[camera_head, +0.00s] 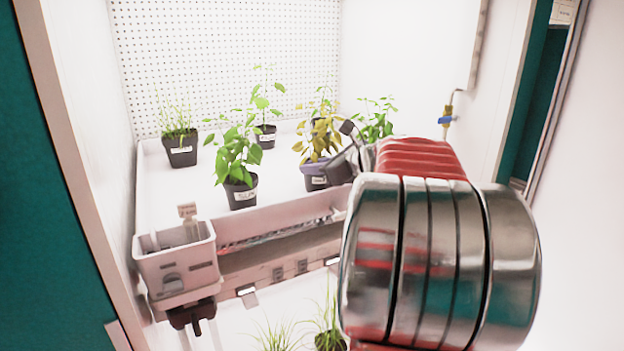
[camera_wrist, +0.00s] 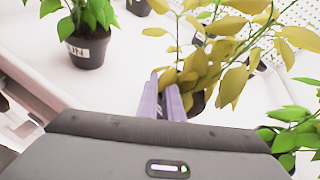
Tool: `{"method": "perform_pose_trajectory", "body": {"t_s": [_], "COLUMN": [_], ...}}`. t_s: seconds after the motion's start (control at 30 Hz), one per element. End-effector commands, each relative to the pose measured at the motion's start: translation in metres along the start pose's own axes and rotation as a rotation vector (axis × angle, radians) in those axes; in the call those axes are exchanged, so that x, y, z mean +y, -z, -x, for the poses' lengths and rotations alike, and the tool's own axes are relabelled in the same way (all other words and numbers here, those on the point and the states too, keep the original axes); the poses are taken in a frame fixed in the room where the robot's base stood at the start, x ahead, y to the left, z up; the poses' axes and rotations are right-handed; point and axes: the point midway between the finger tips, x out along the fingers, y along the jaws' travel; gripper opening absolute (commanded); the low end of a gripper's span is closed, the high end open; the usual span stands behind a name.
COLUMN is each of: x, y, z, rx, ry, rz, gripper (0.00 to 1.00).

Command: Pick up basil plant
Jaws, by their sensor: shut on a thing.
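A yellow-leaved plant (camera_head: 318,138) in a dark pot (camera_head: 314,182) stands near the front of the upper shelf, and its leaves (camera_wrist: 228,52) fill the upper right of the wrist view. I cannot read from its label whether it is the basil. My gripper (camera_head: 318,166) reaches in from the right, its purple fingers at the pot's rim. In the wrist view the fingers (camera_wrist: 166,97) are close together and shut on this plant's pot, whose body is largely hidden by leaves and fingers. The pot looks upright on or very near the shelf.
A green plant (camera_head: 237,165) in a labelled pot stands close on the left; another (camera_head: 376,122) is behind my arm at right. Further plants stand behind (camera_head: 265,125) and far left (camera_head: 180,140). A grey bin (camera_head: 178,262) hangs at the shelf's front left.

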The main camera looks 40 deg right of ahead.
Motion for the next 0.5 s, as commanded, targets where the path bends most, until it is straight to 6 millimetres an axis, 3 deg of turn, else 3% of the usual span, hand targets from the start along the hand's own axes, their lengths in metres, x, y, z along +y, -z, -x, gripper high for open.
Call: {"method": "perform_pose_trajectory", "body": {"t_s": [0.27,0.5], "x": [-0.001,-0.007], "y": [0.0,-0.026], "z": [-0.001,0.013], "rx": [0.004,-0.001], "ry": [0.0,0.003], "rz": [-0.002,0.003], "gripper": [0.0,0.0]}}
